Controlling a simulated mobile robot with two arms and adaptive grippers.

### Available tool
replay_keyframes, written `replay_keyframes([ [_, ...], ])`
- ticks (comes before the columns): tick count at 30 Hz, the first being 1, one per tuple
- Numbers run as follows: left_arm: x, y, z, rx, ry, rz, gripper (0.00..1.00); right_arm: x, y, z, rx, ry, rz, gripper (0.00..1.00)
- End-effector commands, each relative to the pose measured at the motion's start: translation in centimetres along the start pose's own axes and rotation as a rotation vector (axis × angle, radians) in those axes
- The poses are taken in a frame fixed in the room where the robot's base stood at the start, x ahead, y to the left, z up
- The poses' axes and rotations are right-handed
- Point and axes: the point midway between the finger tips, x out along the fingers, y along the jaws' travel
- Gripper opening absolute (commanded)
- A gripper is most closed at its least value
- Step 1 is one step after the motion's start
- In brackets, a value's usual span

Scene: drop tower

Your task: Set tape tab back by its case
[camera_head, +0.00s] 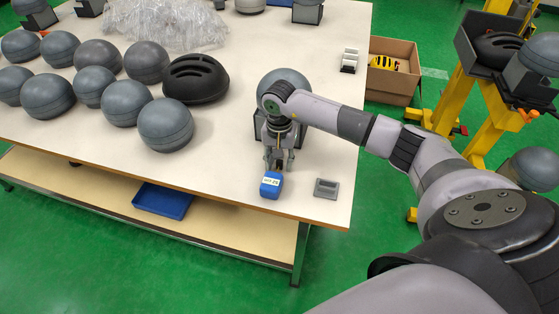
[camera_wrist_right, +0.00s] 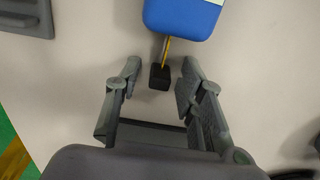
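The blue tape case (camera_head: 271,186) with a white label lies on the table near its front edge. It also shows at the top of the wrist view (camera_wrist_right: 183,17). A short yellow tape (camera_wrist_right: 166,50) comes out of the case and ends in a black tape tab (camera_wrist_right: 159,77). My right gripper (camera_head: 279,163) points down behind the case. In the wrist view its fingers are open, one on each side of the tab, with gaps between them and it. In the head view the gripper hides the tab. My left gripper is not in view.
A small grey holder (camera_head: 326,188) lies right of the case. A grey ball on a stand (camera_head: 282,84) is behind my right arm. Several grey balls and a black helmet (camera_head: 196,80) fill the table's left. A cardboard box (camera_head: 394,72) stands off the table.

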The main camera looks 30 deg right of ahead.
Motion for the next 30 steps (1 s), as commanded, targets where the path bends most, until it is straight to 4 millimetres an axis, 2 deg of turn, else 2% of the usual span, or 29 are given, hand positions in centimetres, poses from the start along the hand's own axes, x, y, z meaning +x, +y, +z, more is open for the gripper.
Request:
replay_keyframes([
  [5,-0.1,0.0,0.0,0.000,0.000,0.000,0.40,-0.1,0.0,0.0,0.000,0.000,0.000,0.36],
  [8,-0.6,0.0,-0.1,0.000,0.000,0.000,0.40,-0.6,0.0,0.0,0.000,0.000,-0.001,0.36],
  [10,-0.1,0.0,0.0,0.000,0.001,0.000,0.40,-1.2,-0.1,-0.1,0.000,0.003,-0.003,0.36],
  [21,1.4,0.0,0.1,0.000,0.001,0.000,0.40,-8.9,-0.1,-0.1,-0.001,0.004,-0.004,0.36],
  [27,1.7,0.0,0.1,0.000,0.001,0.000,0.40,-11.6,-0.1,-0.1,0.000,0.002,-0.002,0.36],
  [30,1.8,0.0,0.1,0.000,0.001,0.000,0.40,-12.2,0.0,0.0,0.000,0.000,0.000,0.36],
])
